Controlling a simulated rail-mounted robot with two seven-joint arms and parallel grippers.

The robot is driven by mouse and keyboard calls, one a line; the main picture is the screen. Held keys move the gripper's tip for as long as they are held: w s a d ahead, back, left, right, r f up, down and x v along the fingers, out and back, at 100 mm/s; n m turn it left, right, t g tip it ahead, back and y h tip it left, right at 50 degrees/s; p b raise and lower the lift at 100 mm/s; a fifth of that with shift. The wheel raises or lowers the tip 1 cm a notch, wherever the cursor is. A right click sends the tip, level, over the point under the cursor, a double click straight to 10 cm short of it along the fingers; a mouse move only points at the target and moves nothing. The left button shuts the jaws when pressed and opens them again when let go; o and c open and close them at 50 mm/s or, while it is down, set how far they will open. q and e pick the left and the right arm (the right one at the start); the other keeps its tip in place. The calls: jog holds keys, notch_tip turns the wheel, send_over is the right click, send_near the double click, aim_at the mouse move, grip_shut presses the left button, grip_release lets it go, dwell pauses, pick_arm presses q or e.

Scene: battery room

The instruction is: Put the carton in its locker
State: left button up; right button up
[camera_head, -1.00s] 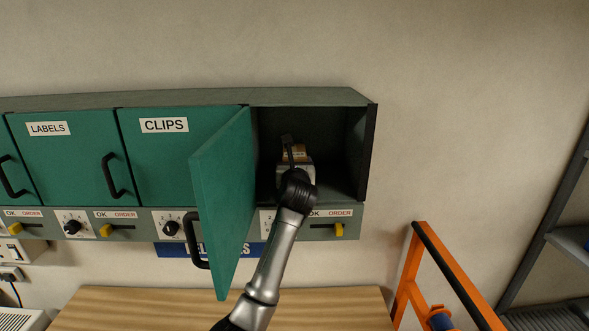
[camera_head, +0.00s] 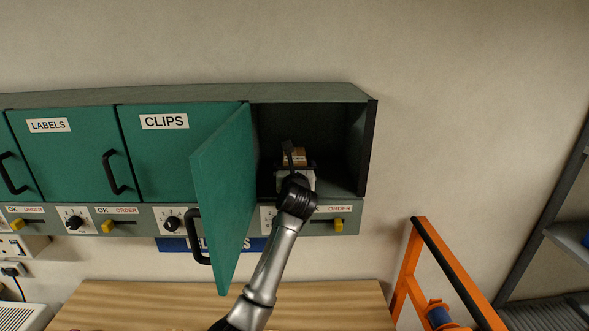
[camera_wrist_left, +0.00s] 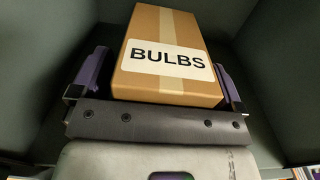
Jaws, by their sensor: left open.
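The carton (camera_wrist_left: 165,60) is brown with a tape strip and a white BULBS label. It stands inside the open locker (camera_head: 335,140) at the right end of the row, and its top shows small in the head view (camera_head: 297,156). My left gripper (camera_wrist_left: 160,85) is open, with one finger on each side of the carton and gaps between the fingers and the carton. In the head view my left gripper (camera_head: 296,165) is inside the locker mouth, partly hidden by my wrist. The green locker door (camera_head: 222,195) stands open to the left. My right gripper is not in view.
Closed lockers labelled CLIPS (camera_head: 165,150) and LABELS (camera_head: 65,155) are to the left. Knobs and yellow sliders (camera_head: 339,225) line the strip below. A wooden tabletop (camera_head: 330,305) is underneath. An orange frame (camera_head: 408,275) stands at the right.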

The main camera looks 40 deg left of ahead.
pick_arm(q)
jog(key=shift+r, duration=0.25)
jog(key=shift+s+d+f, duration=0.1)
jog(key=shift+s+d, duration=0.1)
jog(key=b+v, duration=0.3)
jog(key=v, duration=0.8)
jog(key=shift+s+b, duration=0.15)
jog(key=shift+b, duration=0.15)
jog(key=shift+d, duration=0.15)
